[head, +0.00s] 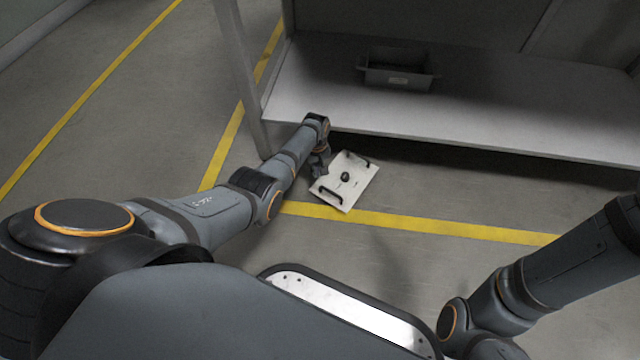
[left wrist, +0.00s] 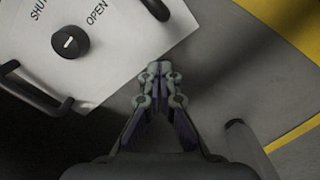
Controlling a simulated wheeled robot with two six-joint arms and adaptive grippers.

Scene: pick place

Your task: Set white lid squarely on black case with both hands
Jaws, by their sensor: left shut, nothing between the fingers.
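The white lid (head: 355,188) has two black handles and a dark central knob, and lies turned at an angle in front of the shelf. In the left wrist view the lid (left wrist: 125,45) fills the upper left, with SHUT and OPEN lettering beside the knob. My left gripper (head: 320,170) is at the lid's left edge in the head view. Its fingers (left wrist: 158,72) are shut and empty, just off the lid's edge. The black case (head: 383,76) stands upright on the shelf, apart from the lid. My right gripper is out of view; only its arm shows at lower right.
The grey shelf (head: 480,125) has free surface around the case. A metal post (head: 240,75) stands at its left end, near my left arm. A yellow floor line (head: 430,224) runs past the lid. I cannot tell whether the lid touches the floor.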

